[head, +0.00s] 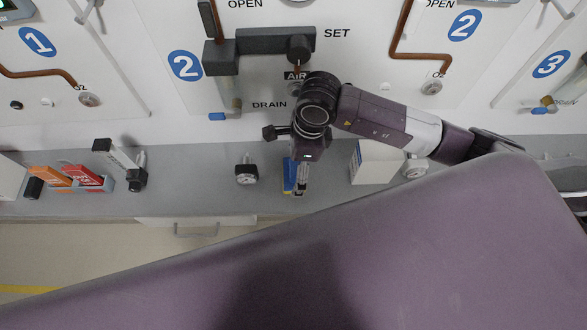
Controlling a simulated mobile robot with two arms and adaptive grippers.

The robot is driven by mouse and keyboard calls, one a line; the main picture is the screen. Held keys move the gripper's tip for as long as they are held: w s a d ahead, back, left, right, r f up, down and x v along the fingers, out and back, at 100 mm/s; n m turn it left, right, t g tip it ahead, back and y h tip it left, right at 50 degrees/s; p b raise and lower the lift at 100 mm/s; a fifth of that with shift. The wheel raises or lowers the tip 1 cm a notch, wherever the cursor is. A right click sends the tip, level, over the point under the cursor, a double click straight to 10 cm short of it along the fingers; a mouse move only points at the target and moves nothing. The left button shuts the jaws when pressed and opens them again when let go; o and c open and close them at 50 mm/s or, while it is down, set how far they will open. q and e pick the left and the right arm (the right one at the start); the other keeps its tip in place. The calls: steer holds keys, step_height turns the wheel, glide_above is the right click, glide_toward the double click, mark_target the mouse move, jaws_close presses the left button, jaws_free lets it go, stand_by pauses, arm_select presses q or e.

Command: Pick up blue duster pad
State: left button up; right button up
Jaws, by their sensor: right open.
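A blue thing with a yellow edge, likely the blue duster pad (288,175), lies on the grey counter (215,188) in the middle of the head view. My right gripper (300,189) hangs over it, pointing down, and hides much of it. The gripper is open. I cannot tell whether its fingers touch the pad or are above it. My left gripper is not in view.
A white box (375,163) stands to the right of the right gripper. Farther left is a tray with orange and red packs (73,178). White wall panels with pipes and a dark valve block (262,43) rise behind.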

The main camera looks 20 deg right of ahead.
steer(key=shift+a+f, duration=0.1)
steer(key=shift+f, duration=0.55)
steer(key=shift+w+f, duration=0.1)
steer(key=shift+f, duration=0.3)
steer(key=shift+a+f, duration=0.1)
steer(key=shift+f, duration=0.1)
steer(key=c, duration=0.9)
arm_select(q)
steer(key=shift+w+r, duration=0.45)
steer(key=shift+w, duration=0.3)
arm_select(e)
steer(key=c, duration=0.4)
steer(key=shift+c, duration=0.2)
